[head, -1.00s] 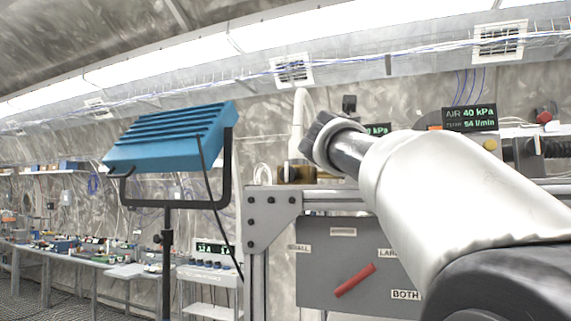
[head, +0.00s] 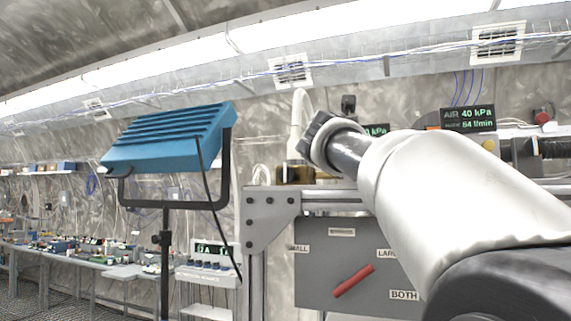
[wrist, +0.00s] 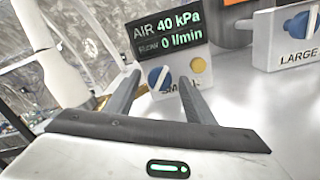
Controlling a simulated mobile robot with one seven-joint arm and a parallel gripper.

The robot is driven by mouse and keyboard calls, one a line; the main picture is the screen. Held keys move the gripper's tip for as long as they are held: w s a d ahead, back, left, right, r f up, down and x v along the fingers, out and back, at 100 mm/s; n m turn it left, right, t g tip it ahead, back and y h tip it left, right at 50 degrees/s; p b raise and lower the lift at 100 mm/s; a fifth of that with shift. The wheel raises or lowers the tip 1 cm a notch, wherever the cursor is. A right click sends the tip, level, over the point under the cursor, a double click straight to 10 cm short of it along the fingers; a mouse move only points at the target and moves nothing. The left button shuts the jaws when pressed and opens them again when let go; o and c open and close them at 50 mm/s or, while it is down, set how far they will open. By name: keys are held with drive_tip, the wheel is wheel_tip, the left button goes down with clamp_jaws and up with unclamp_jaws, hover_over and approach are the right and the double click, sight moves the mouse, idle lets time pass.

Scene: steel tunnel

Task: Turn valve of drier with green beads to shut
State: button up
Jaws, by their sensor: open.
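In the wrist view my gripper (wrist: 160,82) is open, with one dark finger on each side of a small blue valve knob (wrist: 158,78). I cannot tell whether the fingers touch it. The knob has a pale diagonal stripe, and a label partly hidden by a finger sits below it. A round amber-yellow spot (wrist: 198,65) is right of it. A second blue knob (wrist: 301,26) sits above a label reading LARGE at the upper right. No green beads show clearly. In the head view my arm hides the fingers and the small knob.
The wrist view display (wrist: 166,36) reads AIR 40 kPa and 0 l/min. In the head view a grey panel (head: 325,265) carries a tilted red handle (head: 354,281) with labels including LARGE and BOTH. A blue lamp (head: 170,138) on a stand is at left; a bench (head: 60,255) lies behind.

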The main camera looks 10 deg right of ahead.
drive_tip(key=b+v, duration=0.2)
drive_tip(key=v, duration=1.5)
